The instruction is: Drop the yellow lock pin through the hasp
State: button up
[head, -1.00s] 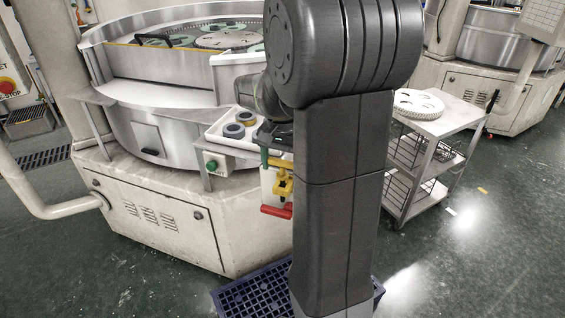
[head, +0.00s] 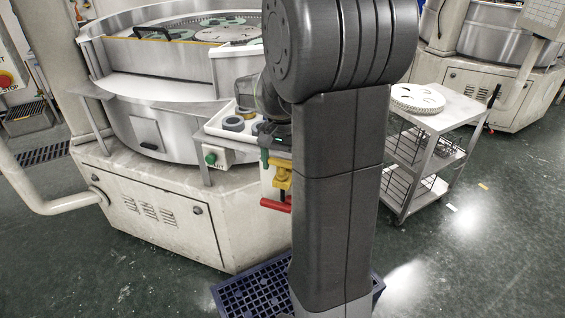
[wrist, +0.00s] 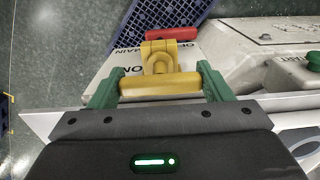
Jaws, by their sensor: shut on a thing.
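My gripper (wrist: 160,88) is shut on the yellow lock pin (wrist: 160,84), whose crossbar lies level between the two green fingers in the wrist view. Just beyond the bar is a yellow hasp (wrist: 158,52), touching or nearly touching it in the picture. The pin's shank is not visible, so I cannot tell whether it is inside the hasp. Beyond the hasp is a red handle (wrist: 185,34), in front of a pale lettered box. In the head view the gripper (head: 272,158) is partly hidden by my arm, above the red handle (head: 276,205).
A white tray (head: 213,131) with grey rings stands beside the gripper, near a green button (head: 211,158). A blue slotted crate (head: 250,297) lies on the floor below. A grey trolley (head: 447,121) stands at the right, with open floor in front.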

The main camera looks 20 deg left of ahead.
jog(key=o, duration=1.1)
jog(key=shift+o, duration=0.2)
notch_tip(320, 180, up, 14)
jog(key=shift+f, duration=0.15)
jog(key=shift+f, duration=0.1)
notch_tip(320, 180, down, 14)
jog(key=shift+r, duration=0.25)
jog(key=shift+r+p, duration=0.3)
jog(key=shift+r, duration=0.05)
